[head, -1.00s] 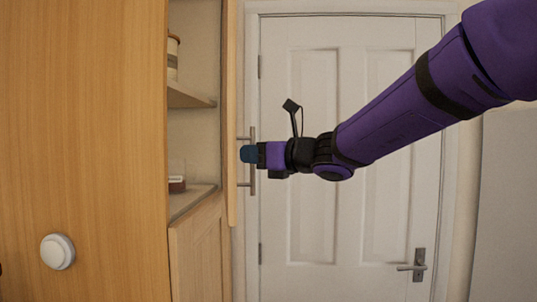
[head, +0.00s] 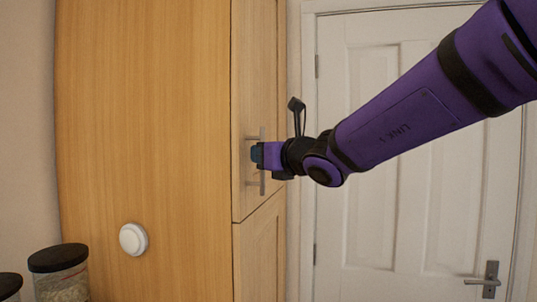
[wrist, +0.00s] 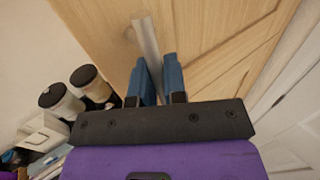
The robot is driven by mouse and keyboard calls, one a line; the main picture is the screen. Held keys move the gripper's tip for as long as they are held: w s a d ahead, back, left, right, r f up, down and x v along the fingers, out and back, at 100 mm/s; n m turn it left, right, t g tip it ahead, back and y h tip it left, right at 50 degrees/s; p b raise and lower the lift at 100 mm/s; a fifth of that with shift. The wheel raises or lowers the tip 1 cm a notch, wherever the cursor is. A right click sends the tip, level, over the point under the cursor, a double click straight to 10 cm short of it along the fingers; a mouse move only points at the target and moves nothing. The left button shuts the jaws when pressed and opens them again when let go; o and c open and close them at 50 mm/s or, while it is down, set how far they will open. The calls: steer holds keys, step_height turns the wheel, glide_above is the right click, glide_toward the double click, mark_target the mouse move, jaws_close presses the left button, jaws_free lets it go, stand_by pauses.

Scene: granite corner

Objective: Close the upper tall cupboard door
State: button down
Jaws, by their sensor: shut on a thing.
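The upper tall cupboard door (head: 254,70) is light wood and now lies flush, or nearly so, with the cupboard front; no shelves show behind it. Its metal bar handle (head: 262,185) stands upright near the door's left part. My gripper (head: 256,155) is at the handle, with its blue fingers closed around the bar. In the wrist view the handle (wrist: 145,40) runs between the two blue fingertips (wrist: 156,75). Whether a thin gap is left at the door's edge, I cannot tell.
The lower cupboard door (head: 262,250) is below. A round white knob-like disc (head: 133,239) is on the wooden side panel (head: 140,120). Dark-lidded jars (head: 60,270) stand at lower left. A white room door (head: 385,130) is behind my arm.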

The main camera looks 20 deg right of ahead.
steer(key=shift+a+r, duration=0.15)
steer(key=shift+a, duration=0.05)
steer(key=c, duration=1.2)
jaws_free()
steer(key=shift+w+a, duration=0.15)
steer(key=shift+f, duration=0.2)
steer(key=v, duration=1.1)
steer(key=shift+w, duration=0.1)
